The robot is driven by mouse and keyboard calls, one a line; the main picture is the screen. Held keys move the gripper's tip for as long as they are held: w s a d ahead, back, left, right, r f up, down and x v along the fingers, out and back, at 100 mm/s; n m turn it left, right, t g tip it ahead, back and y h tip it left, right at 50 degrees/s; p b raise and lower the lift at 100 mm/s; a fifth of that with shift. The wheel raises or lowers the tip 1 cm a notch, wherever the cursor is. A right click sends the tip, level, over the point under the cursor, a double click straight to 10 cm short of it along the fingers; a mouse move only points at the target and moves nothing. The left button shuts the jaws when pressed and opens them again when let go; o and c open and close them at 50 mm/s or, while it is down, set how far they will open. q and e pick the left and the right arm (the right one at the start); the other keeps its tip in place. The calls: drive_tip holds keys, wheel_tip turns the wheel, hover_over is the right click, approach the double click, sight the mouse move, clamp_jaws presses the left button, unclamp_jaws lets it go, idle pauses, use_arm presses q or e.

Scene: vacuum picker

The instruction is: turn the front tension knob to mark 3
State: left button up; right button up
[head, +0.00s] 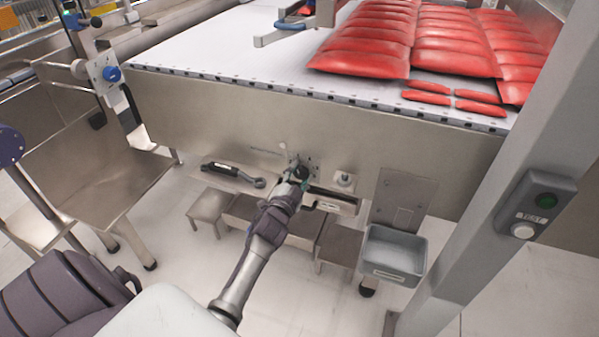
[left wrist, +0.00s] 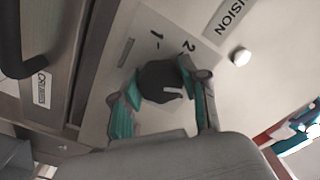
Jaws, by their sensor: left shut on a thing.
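The front tension knob (left wrist: 158,80) is black with a white pointer line, on a pale plate in the left wrist view. The printed marks 1 and 2 show above it; I cannot see a mark 3. The pointer lies toward the lower right of the knob in that picture. My left gripper (left wrist: 164,86) has its green-padded fingers on either side of the knob and is shut on it. In the head view my left gripper (head: 299,176) is at the plate on the machine's front panel, largely hiding the knob.
A grey bin (head: 393,254) hangs at right. Red packs (head: 365,45) lie on the white conveyor (head: 230,55). A post with a TEST button box (head: 535,208) stands at right.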

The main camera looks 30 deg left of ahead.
use_arm(q)
drive_tip(key=shift+f+n, duration=0.1)
drive_tip(key=shift+n, duration=0.3)
use_arm(e)
drive_tip(key=shift+s+f, duration=0.25)
drive_tip(key=shift+f, duration=0.3)
use_arm(q)
drive_tip(key=o, duration=1.2)
drive_tip(key=shift+c, duration=0.2)
drive_tip(key=v, duration=1.2)
